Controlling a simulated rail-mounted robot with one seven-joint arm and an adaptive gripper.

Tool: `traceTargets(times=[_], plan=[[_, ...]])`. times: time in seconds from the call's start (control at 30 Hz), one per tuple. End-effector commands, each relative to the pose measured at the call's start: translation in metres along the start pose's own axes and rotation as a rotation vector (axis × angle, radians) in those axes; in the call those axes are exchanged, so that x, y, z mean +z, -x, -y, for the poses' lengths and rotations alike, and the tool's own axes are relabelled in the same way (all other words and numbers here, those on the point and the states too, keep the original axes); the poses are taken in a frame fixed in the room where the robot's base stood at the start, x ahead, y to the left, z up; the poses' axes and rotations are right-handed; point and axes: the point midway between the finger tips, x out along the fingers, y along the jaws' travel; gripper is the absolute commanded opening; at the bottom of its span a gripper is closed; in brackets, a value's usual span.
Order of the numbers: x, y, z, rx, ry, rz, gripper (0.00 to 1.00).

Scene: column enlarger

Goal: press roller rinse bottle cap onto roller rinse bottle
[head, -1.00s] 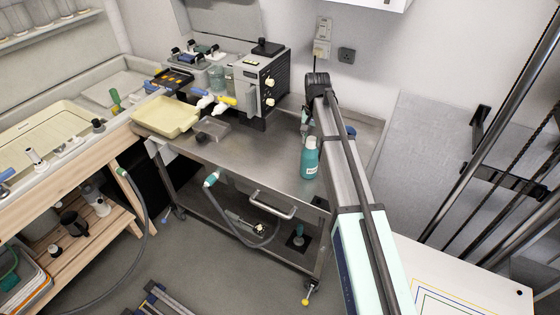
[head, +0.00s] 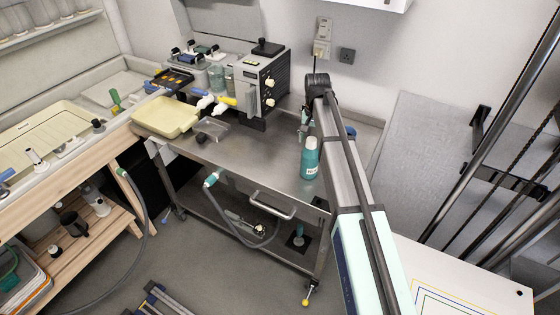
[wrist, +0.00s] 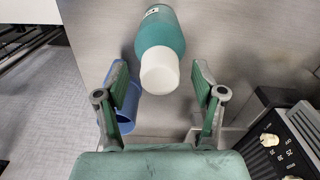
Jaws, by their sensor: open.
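The roller rinse bottle (head: 309,163) is teal with a pale label and stands upright on the metal cart top. The white roller rinse bottle cap (wrist: 160,71) sits at the bottle's mouth; I cannot tell whether it is fully seated. The teal body of the bottle also shows in the wrist view (wrist: 161,35), with the cap end towards me. My gripper (wrist: 159,84) is open, its two green fingers apart on either side of the cap, with a gap to each. In the head view my gripper (head: 303,127) is partly hidden by my arm, behind the bottle.
A blue hollow part (wrist: 130,101) lies beside the left finger in the wrist view. A black and grey machine with dials (head: 262,85) stands at the back of the cart. The cart's front middle (head: 255,168) is bare.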

Motion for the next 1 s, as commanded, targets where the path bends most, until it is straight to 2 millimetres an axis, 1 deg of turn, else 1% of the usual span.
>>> traceTargets(times=[1.0], plan=[[0.0, 0.035, 0.0, 0.0, 0.0, 0.0, 0.69]])
